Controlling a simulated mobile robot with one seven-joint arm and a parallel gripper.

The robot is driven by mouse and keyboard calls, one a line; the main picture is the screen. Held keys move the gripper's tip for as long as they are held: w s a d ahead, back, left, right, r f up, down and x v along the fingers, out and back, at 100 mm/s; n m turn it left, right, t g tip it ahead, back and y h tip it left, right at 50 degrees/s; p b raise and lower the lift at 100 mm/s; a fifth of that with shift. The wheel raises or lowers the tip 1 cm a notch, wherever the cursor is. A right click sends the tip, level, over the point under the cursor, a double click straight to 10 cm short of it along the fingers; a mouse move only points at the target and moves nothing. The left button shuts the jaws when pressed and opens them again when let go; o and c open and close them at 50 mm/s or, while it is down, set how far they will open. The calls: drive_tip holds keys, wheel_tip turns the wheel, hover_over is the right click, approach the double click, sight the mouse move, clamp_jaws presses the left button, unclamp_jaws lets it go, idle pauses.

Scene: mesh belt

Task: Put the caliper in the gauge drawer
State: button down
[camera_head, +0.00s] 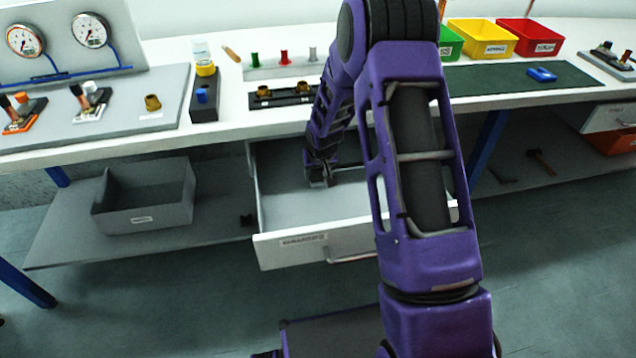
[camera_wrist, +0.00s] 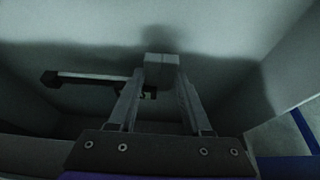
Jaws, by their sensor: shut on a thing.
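The drawer (camera_head: 283,251) under the bench is pulled open, with a small label and a handle on its front. My gripper (camera_head: 319,178) is down inside it, over the pale drawer floor. In the wrist view my gripper (camera_wrist: 161,75) is shut on the caliper (camera_wrist: 97,76), a thin bar with a dark end that sticks out to the left of the fingers. The caliper is low, close to the drawer floor (camera_wrist: 100,25); I cannot tell whether it touches. In the head view my arm's end hides most of the caliper.
Drawer walls stand close around my gripper. The bench top (camera_head: 225,128) is above, with a dark rack (camera_head: 280,96) near its edge. A grey bin (camera_head: 148,203) sits on the lower shelf at left. A hammer (camera_head: 541,160) lies on the shelf at right.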

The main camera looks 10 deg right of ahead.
sight(317, 180)
drive_tip(key=shift+f, duration=1.65)
drive_tip(key=shift+f+b, duration=0.25)
drive_tip(key=shift+b, duration=0.2)
drive_tip(key=shift+c, duration=1.7)
unclamp_jaws()
drive_tip(key=shift+r, duration=0.1)
drive_tip(key=shift+r, duration=0.1)
drive_tip(key=shift+s+r+p, duration=0.1)
drive_tip(key=shift+r+p, duration=0.15)
drive_tip(key=shift+p, duration=0.05)
drive_tip(key=p+v, duration=0.1)
drive_tip(key=v, duration=1)
drive_tip(key=shift+r, duration=0.25)
